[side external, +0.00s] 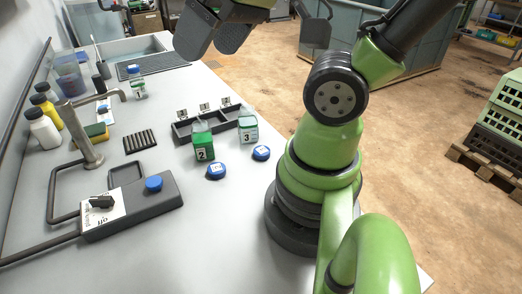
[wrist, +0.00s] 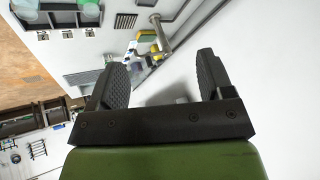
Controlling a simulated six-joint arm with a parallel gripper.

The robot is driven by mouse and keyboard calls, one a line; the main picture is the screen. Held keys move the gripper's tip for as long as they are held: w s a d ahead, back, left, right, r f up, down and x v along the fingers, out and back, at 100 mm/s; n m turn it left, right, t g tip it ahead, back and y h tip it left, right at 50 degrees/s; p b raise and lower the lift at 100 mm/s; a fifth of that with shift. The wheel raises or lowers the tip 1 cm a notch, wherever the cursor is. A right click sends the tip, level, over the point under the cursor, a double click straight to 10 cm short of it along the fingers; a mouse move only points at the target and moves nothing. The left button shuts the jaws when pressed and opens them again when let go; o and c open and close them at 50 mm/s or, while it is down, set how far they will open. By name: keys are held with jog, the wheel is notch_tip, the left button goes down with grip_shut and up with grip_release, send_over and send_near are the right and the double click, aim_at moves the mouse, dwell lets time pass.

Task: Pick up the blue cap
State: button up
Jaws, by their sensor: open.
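Two loose blue caps lie flat on the white bench in the side external view: a left one (side external: 216,171) by the green container numbered 2 (side external: 203,147), and a right one (side external: 261,153) below the container numbered 3 (side external: 247,130). A further blue round piece (side external: 154,184) sits on the grey manifold box (side external: 135,205). My gripper (side external: 216,45) is high above the bench at the top of the picture, well apart from the caps. In the wrist view its two dark fingers (wrist: 160,82) are spread with nothing between them. I cannot make out the loose caps there.
A dark rack (side external: 212,122) stands behind the numbered containers. A metal tap (side external: 88,140), bent pipes and several bottles (side external: 44,129) fill the left side. A small bottle with a blue lid (side external: 135,82) stands further back.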

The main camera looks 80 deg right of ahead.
jog(key=w+d+f+n+g+h, duration=0.2)
jog(key=w+d+f+n, duration=0.1)
jog(key=d+f+n, duration=0.3)
jog(key=n+g, duration=0.5)
jog(key=n, duration=1.4)
send_over(262, 148)
notch_tip(262, 148, down, 14)
jog(key=shift+a+f+y, duration=0.3)
jog(key=shift+a+f, duration=0.05)
jog(key=shift+f, duration=0.4)
jog(key=shift+d+f, duration=0.15)
jog(key=shift+f, duration=2.1)
jog(key=shift+d+f, duration=0.1)
jog(key=shift+f, duration=2.1)
jog(key=c, duration=1)
